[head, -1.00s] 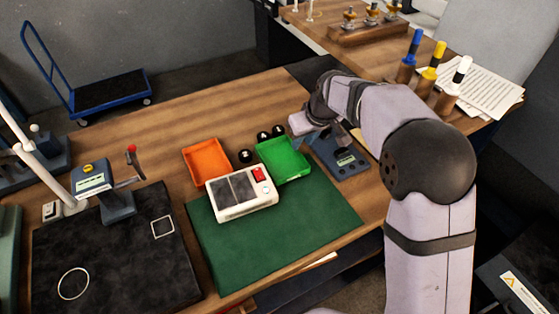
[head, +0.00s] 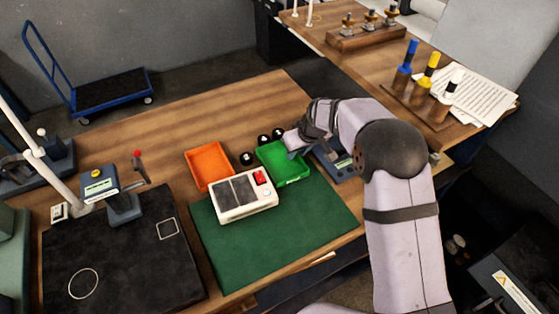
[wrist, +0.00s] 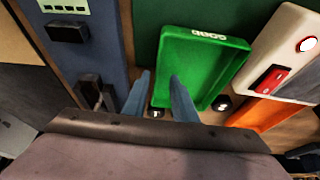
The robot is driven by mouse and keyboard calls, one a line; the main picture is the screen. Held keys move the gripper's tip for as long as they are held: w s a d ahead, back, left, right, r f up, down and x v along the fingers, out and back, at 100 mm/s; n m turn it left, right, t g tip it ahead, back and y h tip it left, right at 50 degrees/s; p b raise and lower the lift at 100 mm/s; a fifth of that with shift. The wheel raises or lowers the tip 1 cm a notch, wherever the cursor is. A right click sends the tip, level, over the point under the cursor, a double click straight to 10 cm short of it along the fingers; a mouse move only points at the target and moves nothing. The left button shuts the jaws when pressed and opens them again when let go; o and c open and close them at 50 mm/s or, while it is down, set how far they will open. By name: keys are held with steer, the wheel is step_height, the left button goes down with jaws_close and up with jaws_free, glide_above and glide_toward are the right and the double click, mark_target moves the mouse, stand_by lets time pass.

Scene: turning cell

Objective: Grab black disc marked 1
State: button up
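Three small black discs with white marks sit in a row behind the trays: a left disc (head: 247,158), a middle disc (head: 264,140) and a right disc (head: 278,134). Their marks are too small to read in the head view. In the wrist view one black disc (wrist: 157,113) shows between my fingers, farther off than the fingertips; its mark looks like an upside-down 1. Another disc (wrist: 222,103) lies right of my fingers. One disc is hidden there. My gripper (wrist: 160,75) is open and empty, also seen over the green tray's right side in the head view (head: 291,143).
The green tray (head: 302,176), its label reading GOOD upside down in the wrist view, stands beside the discs. An orange tray (head: 191,166) and a white box with a red switch (head: 247,213) are to the left. A blue-grey device (head: 344,170) is right of the green tray.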

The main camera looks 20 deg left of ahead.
steer(key=shift+f, duration=0.15)
jaws_close()
steer(key=shift+r, duration=0.2)
steer(key=shift+r+p, duration=0.65)
steer(key=shift+r, duration=0.2)
step_height(320, 180, up, 5)
steer(key=p, duration=0.3)
steer(key=s+d+b, duration=0.7)
steer(key=s+d, duration=0.5)
steer(key=s, duration=0.1)
